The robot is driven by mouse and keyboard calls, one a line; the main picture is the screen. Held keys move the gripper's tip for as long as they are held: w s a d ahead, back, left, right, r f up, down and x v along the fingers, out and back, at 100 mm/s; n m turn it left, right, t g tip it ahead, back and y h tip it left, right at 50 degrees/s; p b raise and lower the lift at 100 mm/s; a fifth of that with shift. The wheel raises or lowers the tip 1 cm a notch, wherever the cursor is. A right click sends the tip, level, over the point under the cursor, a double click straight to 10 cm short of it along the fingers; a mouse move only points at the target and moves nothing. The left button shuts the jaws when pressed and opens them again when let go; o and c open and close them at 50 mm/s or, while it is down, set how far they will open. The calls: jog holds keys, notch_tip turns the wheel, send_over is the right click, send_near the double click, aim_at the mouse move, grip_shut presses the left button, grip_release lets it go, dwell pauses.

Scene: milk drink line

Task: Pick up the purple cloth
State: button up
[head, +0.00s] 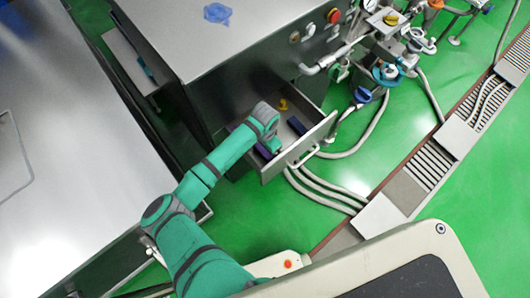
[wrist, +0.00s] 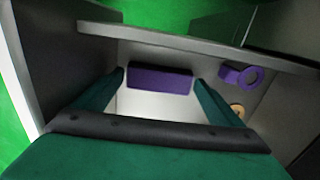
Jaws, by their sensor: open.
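The purple cloth (wrist: 160,78) shows as a flat, folded-looking rectangle in the wrist view, lying in an open metal drawer close to its wall. My gripper (wrist: 159,84) is open, its two green fingers spread to the left and right of the cloth in the picture. I cannot tell whether the fingertips touch it or are still above it. In the head view my gripper (head: 272,143) reaches down into the drawer (head: 285,168), and a purple strip (head: 264,151) shows beside it, partly covered by my arm.
A purple ring-shaped object (wrist: 240,75) and a yellow-orange item (wrist: 237,110) lie at the right in the drawer. The drawer's wall (wrist: 190,42) stands close beyond the cloth. A blue cloth (head: 217,13) lies on the cabinet top. Hoses (head: 325,188) run on the green floor.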

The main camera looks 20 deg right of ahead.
aim_at(265, 151)
jog(key=shift+f, duration=0.25)
jog(key=c, duration=0.7)
jog(key=shift+r, duration=0.1)
notch_tip(265, 151, up, 18)
jog(key=shift+f, duration=0.1)
dwell(0.3)
jog(key=shift+o, duration=1)
jog(key=shift+c, duration=0.5)
